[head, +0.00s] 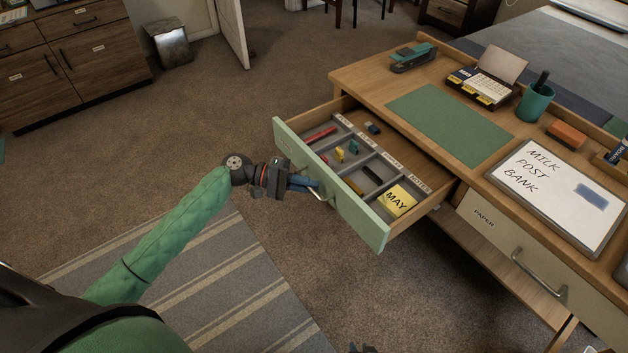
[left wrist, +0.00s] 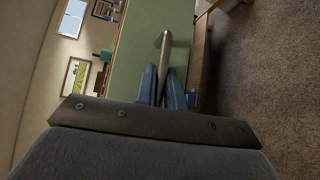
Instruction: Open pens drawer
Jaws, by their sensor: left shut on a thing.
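The drawer with the pale green front (head: 365,222) is pulled well out of the left side of the wooden desk (head: 362,78). Its grey inside is divided into labelled compartments holding a red pen (head: 320,135), small coloured items and a yellow note pad (head: 397,200) marked MAY. My left gripper (head: 313,187) is shut on the drawer's metal handle (head: 322,196). In the left wrist view the handle (left wrist: 166,50) runs between the two blue fingers (left wrist: 166,88), against the green front (left wrist: 140,35). A small dark tip at the bottom edge may be my right gripper (head: 362,349).
A drawer labelled PAPER (head: 484,220) is closed at the right. Carpet in front of the open drawer is clear.

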